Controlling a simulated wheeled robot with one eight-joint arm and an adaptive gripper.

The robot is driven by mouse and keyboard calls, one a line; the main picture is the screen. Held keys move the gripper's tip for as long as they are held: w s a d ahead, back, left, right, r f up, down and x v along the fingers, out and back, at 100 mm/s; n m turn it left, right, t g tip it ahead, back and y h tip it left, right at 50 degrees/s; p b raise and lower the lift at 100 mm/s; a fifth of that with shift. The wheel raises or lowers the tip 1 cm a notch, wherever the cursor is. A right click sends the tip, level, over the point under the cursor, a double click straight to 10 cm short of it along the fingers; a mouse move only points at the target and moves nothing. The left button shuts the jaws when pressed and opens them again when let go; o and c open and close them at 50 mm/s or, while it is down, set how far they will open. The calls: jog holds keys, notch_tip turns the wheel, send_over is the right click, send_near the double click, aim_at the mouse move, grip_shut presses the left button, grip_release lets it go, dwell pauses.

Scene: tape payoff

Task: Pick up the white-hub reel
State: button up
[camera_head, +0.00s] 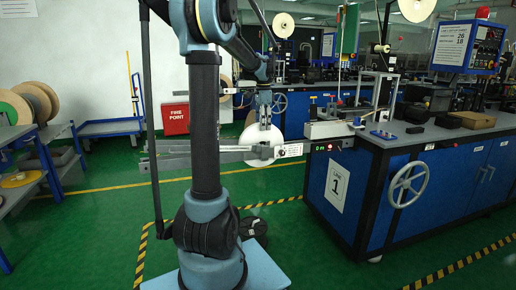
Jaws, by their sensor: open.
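A white reel (262,150) stands on edge beside grey horizontal bars (215,153) that reach left from the blue workbench. I cannot make out its hub clearly. My gripper (264,122) hangs pointing down at the upper part of this reel. It is open; whether its fingers touch the reel is too small to tell. My own arm column hides part of the bars. More reels with tan faces (38,100) stand on the shelf at the left, and a yellow reel (20,179) lies flat on a lower shelf.
The blue workbench (372,208) with a handwheel (407,185) fills the right. A red fire point box (175,119) stands by the back wall, near a blue trolley (108,128). Yellow floor lines (110,187) cross the green floor, which is open at the left front.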

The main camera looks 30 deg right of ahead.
aim_at(261, 133)
jog(key=f, duration=0.4)
jog(key=shift+w+a, duration=0.2)
jog(key=shift+a, duration=0.15)
jog(key=shift+f, duration=0.6)
jog(key=shift+c, duration=0.3)
grip_shut()
